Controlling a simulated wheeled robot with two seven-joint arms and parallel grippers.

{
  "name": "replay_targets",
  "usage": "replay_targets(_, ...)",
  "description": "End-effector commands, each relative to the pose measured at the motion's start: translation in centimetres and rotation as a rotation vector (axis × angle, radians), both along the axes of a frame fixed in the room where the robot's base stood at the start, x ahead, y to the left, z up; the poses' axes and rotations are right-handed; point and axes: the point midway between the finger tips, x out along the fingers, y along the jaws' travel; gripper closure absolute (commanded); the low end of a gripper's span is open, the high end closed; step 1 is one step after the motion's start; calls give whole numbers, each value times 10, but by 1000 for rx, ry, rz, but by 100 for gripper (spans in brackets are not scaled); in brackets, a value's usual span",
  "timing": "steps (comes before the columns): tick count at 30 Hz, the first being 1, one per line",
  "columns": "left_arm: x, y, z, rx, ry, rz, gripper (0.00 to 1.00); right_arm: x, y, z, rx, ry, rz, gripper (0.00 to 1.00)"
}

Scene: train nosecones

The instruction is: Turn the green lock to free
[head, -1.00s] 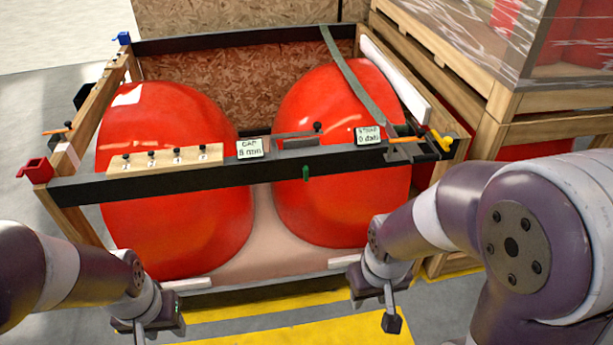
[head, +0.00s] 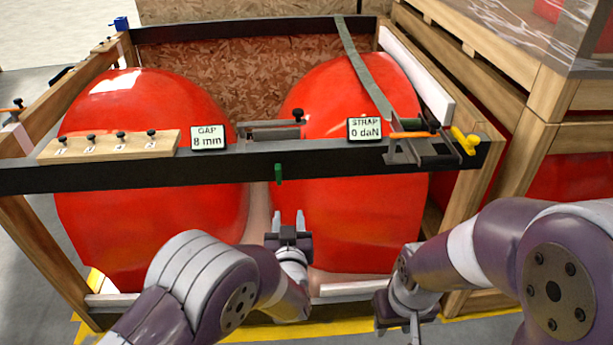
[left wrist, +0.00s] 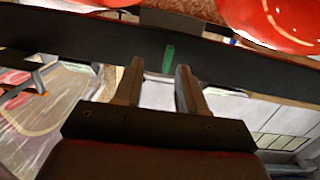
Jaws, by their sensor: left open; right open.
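The green lock (head: 278,173) is a small upright tab on the front face of the black front rail (head: 215,166), near its middle. It also shows in the left wrist view (left wrist: 168,59), hanging beyond and between my open fingers. My left gripper (head: 288,222) is open and empty, a little below and in front of the green lock, not touching it. Its fingers also show in the left wrist view (left wrist: 158,85). My right gripper (head: 392,318) is low at the front right, away from the lock; its fingertips are hard to make out.
Two red nosecones (head: 150,215) sit behind the rail in the wooden crate. A GAP 8 mm sign (head: 208,137), a STRAP 0 daN sign (head: 365,129), a peg board (head: 110,146) and a yellow handle (head: 465,141) are along the rail. Space directly before the lock is clear.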

Motion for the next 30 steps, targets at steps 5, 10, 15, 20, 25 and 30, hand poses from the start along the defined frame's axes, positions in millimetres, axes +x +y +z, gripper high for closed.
replay_targets(5, 12, 8, 21, 20, -97, 38, 60, -1, 0, 0, 0, 0, 1, 57)
replay_targets(10, 53, 8, 19, 20, -95, 37, 60, -1, 0, -5, 0, 1, 0, 57)
replay_targets(15, 95, 8, 19, 19, -94, 35, 60, -1, 0, -9, 0, 1, 0, 57)
replay_targets(20, 119, 8, 19, 20, -93, 35, 60, -1, 0, -11, 0, 1, 0, 57)
replay_targets(25, 128, 8, 19, 20, -91, 33, 60, -1, 0, -11, 0, 1, 0, 57)
replay_targets(30, 129, 8, 20, 20, -92, 33, 60, -1, 0, -11, 0, 1, 0, 57)
